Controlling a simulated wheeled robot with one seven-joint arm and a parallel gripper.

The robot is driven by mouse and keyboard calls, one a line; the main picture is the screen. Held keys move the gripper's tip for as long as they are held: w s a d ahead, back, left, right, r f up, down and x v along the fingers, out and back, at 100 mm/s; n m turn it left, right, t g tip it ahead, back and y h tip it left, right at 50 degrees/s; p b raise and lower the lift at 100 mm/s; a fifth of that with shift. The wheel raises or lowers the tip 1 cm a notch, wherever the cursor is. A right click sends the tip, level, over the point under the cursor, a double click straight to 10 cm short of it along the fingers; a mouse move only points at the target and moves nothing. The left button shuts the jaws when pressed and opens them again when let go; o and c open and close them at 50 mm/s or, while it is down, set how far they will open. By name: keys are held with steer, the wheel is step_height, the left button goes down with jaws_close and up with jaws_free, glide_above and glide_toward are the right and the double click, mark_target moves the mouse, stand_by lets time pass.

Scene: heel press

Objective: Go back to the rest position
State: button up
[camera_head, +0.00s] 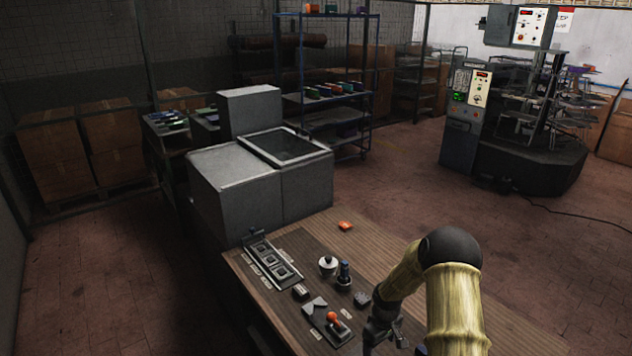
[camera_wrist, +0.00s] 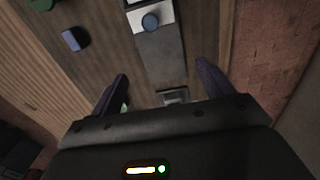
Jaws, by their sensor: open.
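My gripper (camera_head: 386,338) is over the front part of the wooden bench (camera_head: 415,278) in the head view, with my yellow arm reaching in from the lower right. In the wrist view my gripper (camera_wrist: 161,72) has its two dark fingers spread apart with nothing held between them. Beyond the fingertips lies a dark strip with a light plate that carries a round blue-grey knob (camera_wrist: 150,22). A dark blue block (camera_wrist: 75,39) lies on the wood to the left. I cannot tell whether the fingers touch anything.
On the bench are a panel with square frames (camera_head: 272,260), a white-topped round piece (camera_head: 328,264), a dark upright piece (camera_head: 345,277), an orange-red knob (camera_head: 333,317) and an orange item (camera_head: 345,225). Grey cabinets (camera_head: 235,185) adjoin its far end. Open floor (camera_head: 425,180) lies behind.

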steer(key=s+a+r+m+t+b, duration=0.1)
steer(key=s+a+r+m+b, duration=0.1)
steer(key=s+r, duration=0.8)
steer(key=s+a+r+m+t+b, duration=0.1)
steer(key=s+r+m, duration=0.3)
steer(key=s+r, duration=0.7)
steer(key=shift+s+a+r+m+b, duration=0.25)
steer(key=shift+s+a+m+b, duration=0.15)
steer(key=shift+s+a+b, duration=0.45)
steer(key=shift+w+d, duration=0.1)
